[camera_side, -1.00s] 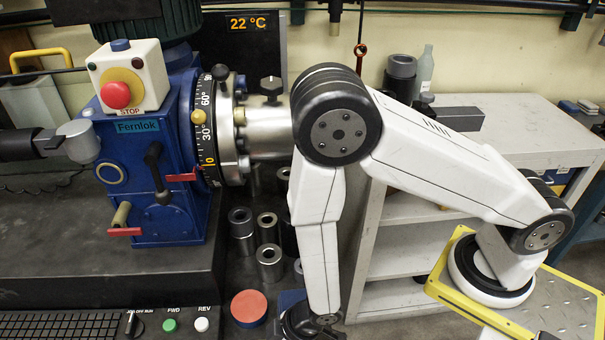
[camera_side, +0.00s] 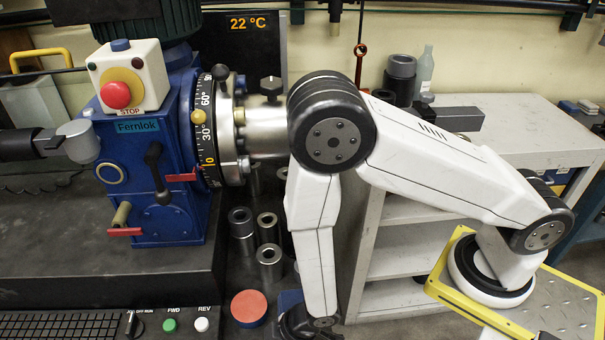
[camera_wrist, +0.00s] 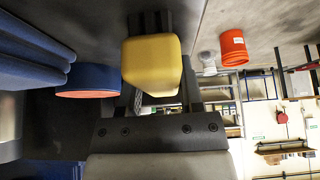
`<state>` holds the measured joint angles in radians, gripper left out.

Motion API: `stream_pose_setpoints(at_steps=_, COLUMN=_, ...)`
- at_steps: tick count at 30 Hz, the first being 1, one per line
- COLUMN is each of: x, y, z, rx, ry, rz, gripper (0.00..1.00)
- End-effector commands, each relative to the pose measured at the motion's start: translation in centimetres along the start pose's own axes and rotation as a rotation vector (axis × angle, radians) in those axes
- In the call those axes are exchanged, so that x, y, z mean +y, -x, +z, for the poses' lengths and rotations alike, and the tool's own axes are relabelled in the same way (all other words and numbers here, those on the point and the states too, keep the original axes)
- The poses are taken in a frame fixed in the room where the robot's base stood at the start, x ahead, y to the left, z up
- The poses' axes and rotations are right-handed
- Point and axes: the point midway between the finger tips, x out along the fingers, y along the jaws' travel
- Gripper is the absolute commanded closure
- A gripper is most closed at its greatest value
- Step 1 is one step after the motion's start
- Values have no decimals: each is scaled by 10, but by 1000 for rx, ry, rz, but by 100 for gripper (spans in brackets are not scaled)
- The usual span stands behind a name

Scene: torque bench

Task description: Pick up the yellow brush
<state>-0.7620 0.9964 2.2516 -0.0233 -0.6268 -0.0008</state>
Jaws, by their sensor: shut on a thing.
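The yellow brush (camera_wrist: 152,62) is a yellow block in the middle of the wrist view, with a dark ribbed part (camera_wrist: 150,22) above it in the picture. My gripper (camera_wrist: 158,97) is shut on it, with dark fingers at either side of the block. The block hides part of the fingers. In the side view my gripper is at or below the bottom edge, under my forearm, and the brush cannot be made out there.
Several metal cylinders (camera_side: 268,255) and an orange-red disc (camera_side: 249,307) stand on the bench left of my forearm. A blue machine (camera_side: 150,190) with a stop button (camera_side: 116,95) stands further left. A grey shelf (camera_side: 500,130) is behind my arm. The wrist view shows an orange bucket (camera_wrist: 233,47).

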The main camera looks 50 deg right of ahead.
Motion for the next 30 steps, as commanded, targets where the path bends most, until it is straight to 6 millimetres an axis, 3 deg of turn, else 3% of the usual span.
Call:
stream_pose_setpoints(at_steps=16, x=0, y=7, z=-5, rx=1, ry=0, rz=0, gripper=100)
stream_pose_setpoints(at_steps=30, x=0, y=47, z=-28, rx=4, ry=0, rz=1, gripper=100)
